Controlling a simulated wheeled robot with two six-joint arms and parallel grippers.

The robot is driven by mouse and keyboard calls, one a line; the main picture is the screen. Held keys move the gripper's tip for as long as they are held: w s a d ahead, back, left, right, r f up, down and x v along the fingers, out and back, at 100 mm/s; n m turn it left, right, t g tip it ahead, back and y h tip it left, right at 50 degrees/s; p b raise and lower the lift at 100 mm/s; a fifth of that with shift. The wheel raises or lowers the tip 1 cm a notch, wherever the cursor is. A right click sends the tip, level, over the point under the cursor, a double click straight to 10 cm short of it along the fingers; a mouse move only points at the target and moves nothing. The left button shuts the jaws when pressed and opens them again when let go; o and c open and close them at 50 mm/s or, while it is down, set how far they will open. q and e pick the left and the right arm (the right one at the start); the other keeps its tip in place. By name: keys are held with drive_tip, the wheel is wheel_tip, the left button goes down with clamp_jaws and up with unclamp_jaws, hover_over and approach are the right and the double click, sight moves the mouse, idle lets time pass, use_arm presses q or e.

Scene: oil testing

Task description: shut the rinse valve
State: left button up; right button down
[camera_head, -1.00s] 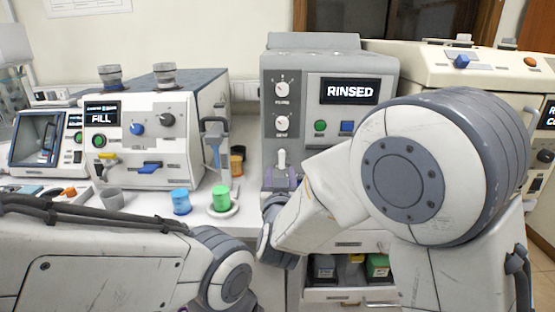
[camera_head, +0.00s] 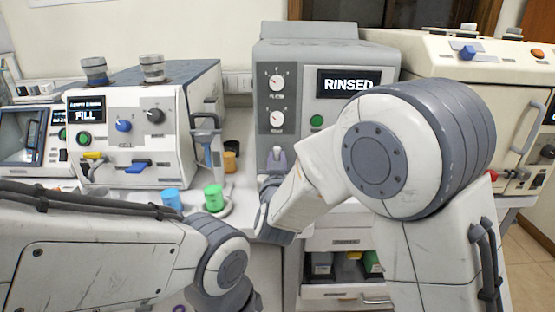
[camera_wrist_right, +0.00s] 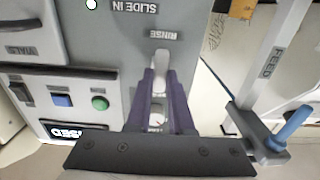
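The grey rinse unit (camera_head: 312,55) stands in the middle of the head view, its screen reading "RINSED". The rinse valve (camera_wrist_right: 160,68) is a pale lever below the "RINSE" label in the right wrist view, where the lettering is upside down. It also shows low on the unit's front in the head view (camera_head: 277,152). My right gripper (camera_wrist_right: 160,80) has its two purple fingers close along both sides of the lever and looks shut on it. My right forearm hides most of that gripper in the head view. My left arm comes in low at left; its gripper is out of view.
A white fill machine (camera_head: 137,140) stands at left, with a blue cap (camera_head: 171,199) and a green cap (camera_head: 213,197) before it. A drawer of bottles (camera_head: 340,293) is open below the rinse unit. In the wrist view a "FEED" lever (camera_wrist_right: 275,70) is close by.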

drive_tip(key=shift+f+m+b, duration=0.15)
drive_tip(key=shift+m+b, duration=0.45)
drive_tip(key=shift+b, duration=0.2)
drive_tip(key=shift+d+f+m+b, duration=0.15)
drive_tip(key=shift+m+b, duration=4)
drive_tip(key=shift+b, duration=0.2)
drive_tip(key=shift+d+f+m+b, duration=0.1)
drive_tip(key=shift+d+m+b, duration=0.05)
drive_tip(key=shift+m+b, duration=4.1)
drive_tip(key=c, duration=0.8)
unclamp_jaws()
drive_tip(key=shift+r, duration=0.1)
drive_tip(key=shift+s, duration=0.15)
